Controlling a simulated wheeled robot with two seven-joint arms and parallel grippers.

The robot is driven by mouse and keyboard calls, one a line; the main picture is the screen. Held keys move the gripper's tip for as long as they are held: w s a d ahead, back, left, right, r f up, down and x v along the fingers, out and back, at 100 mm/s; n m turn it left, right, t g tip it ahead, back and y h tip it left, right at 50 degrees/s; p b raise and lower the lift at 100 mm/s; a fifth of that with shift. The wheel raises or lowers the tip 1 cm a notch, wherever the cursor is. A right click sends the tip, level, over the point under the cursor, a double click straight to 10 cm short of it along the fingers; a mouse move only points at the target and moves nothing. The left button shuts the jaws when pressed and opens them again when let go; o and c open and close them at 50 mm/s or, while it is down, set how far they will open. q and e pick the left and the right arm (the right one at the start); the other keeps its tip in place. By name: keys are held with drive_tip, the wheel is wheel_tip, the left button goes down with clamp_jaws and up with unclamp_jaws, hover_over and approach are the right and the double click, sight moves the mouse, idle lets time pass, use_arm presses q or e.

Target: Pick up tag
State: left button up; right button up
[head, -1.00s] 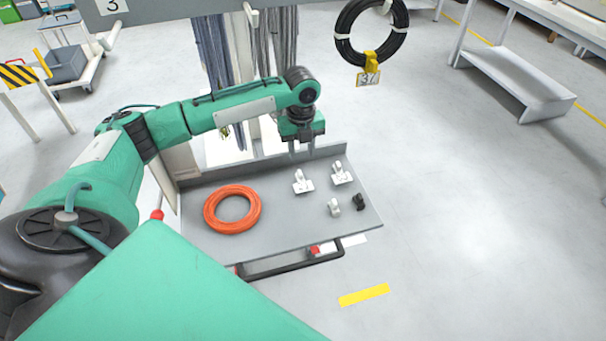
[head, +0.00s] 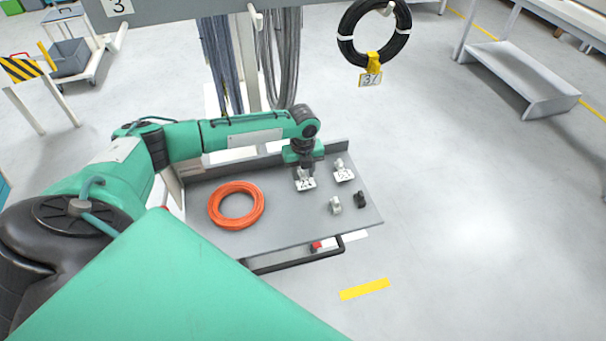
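A white tag (head: 306,185) with dark digits stands on the grey tray shelf (head: 290,225). A second white tag (head: 344,175) stands just to its right. My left gripper (head: 306,172) points down at the first tag, with its fingers at the tag's upper clip. The fingers hide most of that clip, and whether they are closed on it cannot be made out. The tag appears to rest on the shelf. My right gripper is not in view.
An orange cable coil (head: 236,205) lies left of the tags. A pale clip (head: 335,205) and a black clip (head: 361,200) lie in front. A black coil (head: 374,35) with a yellow-clipped tag (head: 371,79) hangs at upper right. Grey cables (head: 280,60) hang behind.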

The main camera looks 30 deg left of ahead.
use_arm(q)
clamp_jaws()
drive_tip(key=shift+r, duration=0.1)
wheel_tip(320, 180, up, 20)
drive_tip(key=b, duration=0.2)
idle(0.4)
